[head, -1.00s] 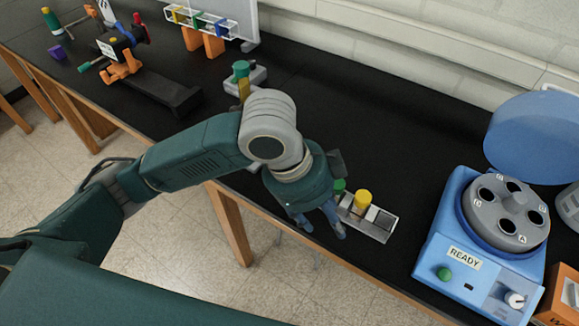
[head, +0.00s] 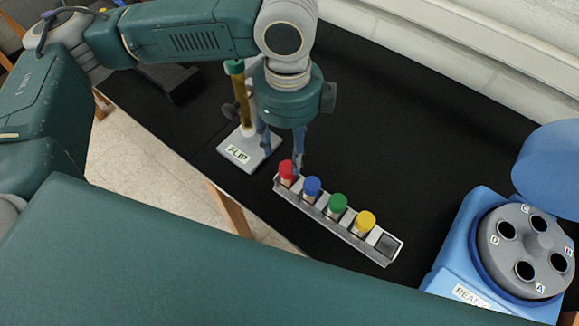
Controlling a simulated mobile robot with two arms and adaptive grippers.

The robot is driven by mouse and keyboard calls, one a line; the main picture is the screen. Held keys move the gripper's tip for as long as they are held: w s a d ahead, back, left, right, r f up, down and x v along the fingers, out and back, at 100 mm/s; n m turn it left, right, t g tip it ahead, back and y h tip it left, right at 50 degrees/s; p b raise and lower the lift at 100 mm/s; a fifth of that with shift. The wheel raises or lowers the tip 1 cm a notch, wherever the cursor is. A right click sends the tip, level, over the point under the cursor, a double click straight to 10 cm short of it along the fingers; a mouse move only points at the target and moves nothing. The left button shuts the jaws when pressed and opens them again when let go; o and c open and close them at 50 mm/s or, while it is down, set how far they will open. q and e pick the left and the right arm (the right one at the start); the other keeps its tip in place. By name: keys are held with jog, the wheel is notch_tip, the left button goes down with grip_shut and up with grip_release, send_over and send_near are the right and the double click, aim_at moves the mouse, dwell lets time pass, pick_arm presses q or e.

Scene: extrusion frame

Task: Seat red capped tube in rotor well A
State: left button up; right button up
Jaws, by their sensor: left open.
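The red capped tube (head: 287,170) stands upright in the left end slot of a small grey rack (head: 313,212). My left gripper (head: 283,160) points down at the red cap, its fingers apart; whether they touch the cap cannot be told. The blue centrifuge (head: 457,250) stands at the right with its lid up. Its grey rotor (head: 540,237) shows empty wells; rotor well A (head: 524,271) is at the front. My right gripper is not in view.
Blue (head: 312,186), green (head: 337,203) and yellow (head: 364,222) capped tubes fill the rack's middle; its right end slot is empty. A stand labelled FLIP (head: 250,150) holds a tall green-topped tube (head: 238,95) left of my gripper. The black bench (head: 430,130) behind the rack is clear.

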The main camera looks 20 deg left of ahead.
aim_at(287, 167)
pick_arm(q)
jog(key=shift+s+f, duration=0.35)
jog(key=shift+f, duration=0.8)
notch_tip(287, 167, down, 5)
jog(key=shift+p, duration=1)
jog(key=shift+c, duration=0.8)
jog(key=c, duration=0.9)
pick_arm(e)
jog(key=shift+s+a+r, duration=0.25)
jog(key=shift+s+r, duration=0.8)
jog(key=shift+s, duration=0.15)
